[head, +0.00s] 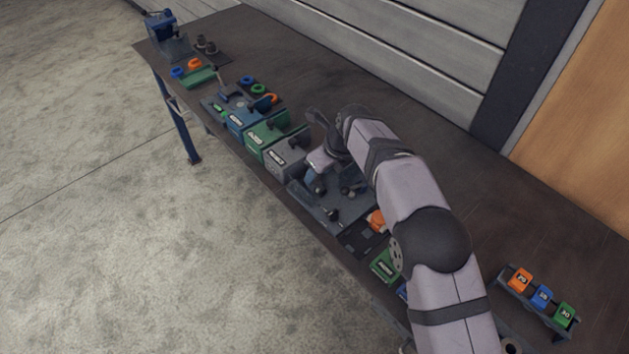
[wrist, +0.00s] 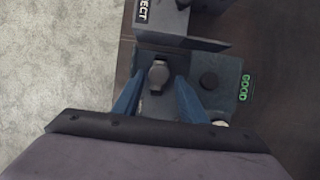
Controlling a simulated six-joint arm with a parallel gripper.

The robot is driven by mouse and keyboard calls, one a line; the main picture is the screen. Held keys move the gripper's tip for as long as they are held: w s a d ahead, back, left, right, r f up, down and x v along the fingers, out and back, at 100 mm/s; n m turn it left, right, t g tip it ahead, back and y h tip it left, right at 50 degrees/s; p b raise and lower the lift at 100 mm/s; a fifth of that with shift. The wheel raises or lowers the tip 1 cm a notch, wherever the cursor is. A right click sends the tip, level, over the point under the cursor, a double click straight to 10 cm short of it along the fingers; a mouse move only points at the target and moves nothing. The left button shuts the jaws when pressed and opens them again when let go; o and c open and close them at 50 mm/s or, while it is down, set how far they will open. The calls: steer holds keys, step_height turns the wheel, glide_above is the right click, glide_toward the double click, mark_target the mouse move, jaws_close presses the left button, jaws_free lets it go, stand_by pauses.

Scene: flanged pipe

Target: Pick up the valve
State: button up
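A dark grey part with a rounded top (wrist: 160,74) stands on a blue-grey plate (wrist: 218,74) in the wrist view; it may be the valve, but its shape is too small to be sure. My gripper (wrist: 159,80) is open, its two blue fingers on either side of this part with gaps visible. In the head view my gripper (head: 317,184) is low over the grey plate (head: 335,212), partly hidden by my arm. I cannot tell its exact height above the plate.
A grey bin marked with a label ending in ECT (wrist: 172,20) is just beyond. Green (head: 268,138) and blue bins line the bench's front edge; the back of the bench is clear.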

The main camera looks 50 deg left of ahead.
steer(key=shift+p+x, duration=0.85)
steer(key=shift+x, duration=1.35)
steer(key=shift+a+r, duration=0.1)
jaws_close()
steer(key=shift+r, duration=0.15)
step_height(320, 180, up, 10)
steer(key=shift+f+b, duration=0.1)
steer(key=shift+b, duration=1.05)
step_height(320, 180, up, 6)
steer(key=p, duration=0.8)
